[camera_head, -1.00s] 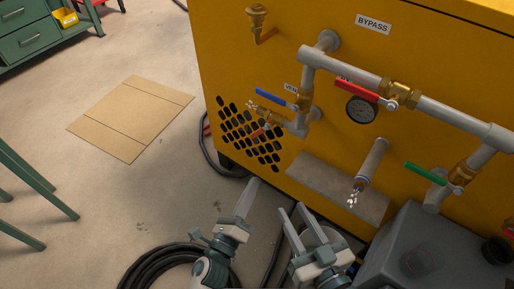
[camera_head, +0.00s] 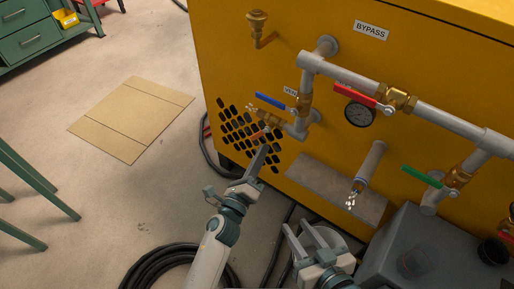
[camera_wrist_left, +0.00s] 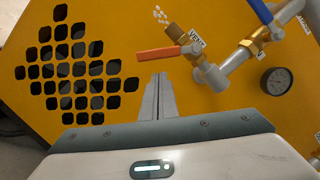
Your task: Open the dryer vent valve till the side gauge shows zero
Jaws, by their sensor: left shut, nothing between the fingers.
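A small brass valve tagged VENT (camera_wrist_left: 180,35) with an orange lever (camera_wrist_left: 158,53) sits on the yellow cabinet. The lever also shows in the head view (camera_head: 260,134). The lever points left, at an angle to the valve body. White specks (camera_wrist_left: 160,14) hang at the valve's outlet. My left gripper (camera_head: 263,150) is shut and empty, its tips just below the lever; I cannot tell whether they touch it. A round gauge (camera_head: 359,114) is on the cabinet, also in the left wrist view (camera_wrist_left: 276,81); its needle is too small to read. My right gripper (camera_head: 299,236) appears open, low down.
A blue-handled valve (camera_head: 274,101) sits just above the vent valve. A red-handled valve (camera_head: 361,94) and a green-handled valve (camera_head: 422,177) are on pipes to the right. White specks also show at a lower pipe end (camera_head: 352,200). A grey box (camera_head: 430,235) stands at lower right.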

